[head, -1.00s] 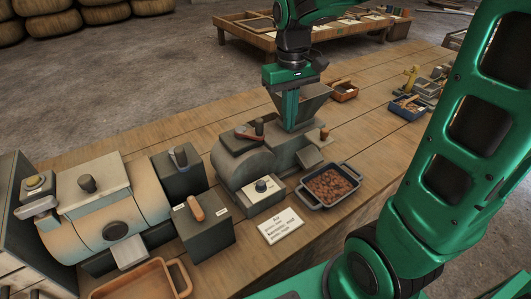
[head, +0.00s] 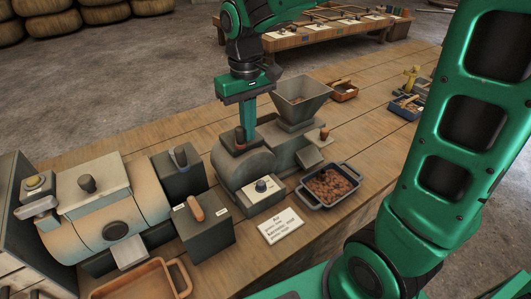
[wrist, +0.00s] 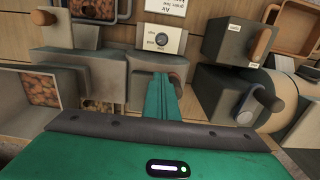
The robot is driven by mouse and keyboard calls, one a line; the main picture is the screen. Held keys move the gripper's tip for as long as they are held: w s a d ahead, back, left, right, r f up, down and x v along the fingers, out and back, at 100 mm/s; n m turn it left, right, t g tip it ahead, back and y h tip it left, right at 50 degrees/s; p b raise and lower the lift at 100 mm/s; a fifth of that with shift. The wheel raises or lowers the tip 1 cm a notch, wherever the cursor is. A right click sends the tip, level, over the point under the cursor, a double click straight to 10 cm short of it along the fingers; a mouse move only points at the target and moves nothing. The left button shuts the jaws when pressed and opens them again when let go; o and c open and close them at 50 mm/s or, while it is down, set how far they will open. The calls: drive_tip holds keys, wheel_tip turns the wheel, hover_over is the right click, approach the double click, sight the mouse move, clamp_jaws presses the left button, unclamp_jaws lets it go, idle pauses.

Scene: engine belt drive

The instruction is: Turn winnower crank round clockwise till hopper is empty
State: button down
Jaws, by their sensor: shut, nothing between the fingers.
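The winnower (head: 243,170) is a grey machine with a rounded drum, standing on the wooden bench. Its funnel hopper (head: 303,97) rises at the right; in the wrist view brown pieces show inside the hopper (wrist: 17,88). A second brown knob (head: 323,133) sits at the machine's right. I cannot tell for sure which is the crank. My gripper (head: 248,137) is shut and empty, pointing down close beside the first handle; contact is unclear.
A blue-grey tray (head: 352,198) of brown pieces stands right of the machine. A dark box (head: 204,232) with a wooden handle and a larger drum machine (head: 108,212) are at the left. A label card (head: 281,225) lies in front. Clear planks lie behind.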

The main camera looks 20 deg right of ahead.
drive_tip(key=w+a, duration=0.1)
drive_tip(key=a, duration=0.1)
drive_tip(key=w+a, duration=0.2)
drive_tip(key=a, duration=0.1)
drive_tip(key=shift+a, duration=0.3)
drive_tip(key=w, duration=0.5)
drive_tip(key=shift+w+d, duration=0.1)
drive_tip(key=w+d, duration=0.1)
drive_tip(key=d, duration=0.2)
drive_tip(key=w+d, duration=0.1)
drive_tip(key=shift+w+d, duration=0.25)
drive_tip(key=shift+w, duration=0.1)
drive_tip(key=s+d, duration=0.2)
drive_tip(key=d, duration=0.1)
drive_tip(key=s+d, duration=0.1)
drive_tip(key=d, duration=0.1)
drive_tip(key=shift+d, duration=0.15)
drive_tip(key=s, duration=0.5)
drive_tip(key=s+a, duration=0.2)
drive_tip(key=a, duration=0.1)
drive_tip(key=s+a, duration=0.1)
drive_tip(key=a, duration=0.1)
drive_tip(key=shift+a, duration=0.2)
drive_tip(key=w+a, duration=0.3)
drive_tip(key=a, duration=0.1)
drive_tip(key=shift+w+a, duration=0.35)
drive_tip(key=shift+a, duration=0.05)
drive_tip(key=w, duration=0.5)
drive_tip(key=shift+d, duration=0.4)
wheel_tip(320, 180, up, 8)
